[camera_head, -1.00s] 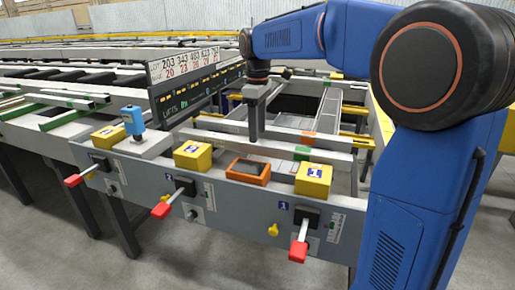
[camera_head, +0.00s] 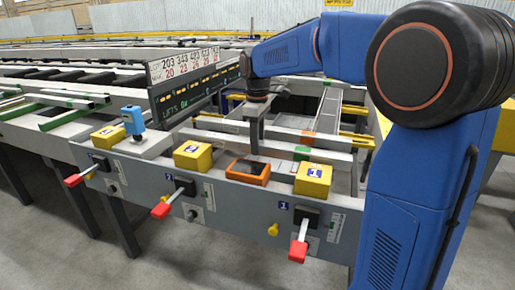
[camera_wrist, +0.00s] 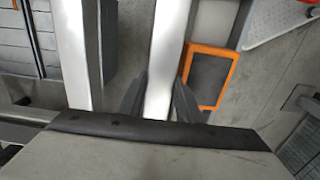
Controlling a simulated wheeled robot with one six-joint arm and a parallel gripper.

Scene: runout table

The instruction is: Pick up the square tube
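The square tube is the long pale bar (camera_head: 215,139) lying across the near end of the table, just behind the row of boxes. My gripper (camera_head: 255,151) points down at this bar, with its fingertips at the bar's height. In the wrist view the pale bar (camera_wrist: 164,50) runs between the two dark fingers of my gripper (camera_wrist: 160,90), which stand close along its sides. Whether the fingers press on it cannot be made out. The part of the bar nearest the palm is hidden.
A parallel pale bar (camera_wrist: 75,50) lies beside it. An orange-framed display (camera_head: 248,171) and yellow boxes (camera_head: 193,155) (camera_head: 313,179) stand in front. A blue device (camera_head: 133,121) is at left, and a number board (camera_head: 185,65) is behind. Red-tipped levers (camera_head: 298,250) project from the front panel.

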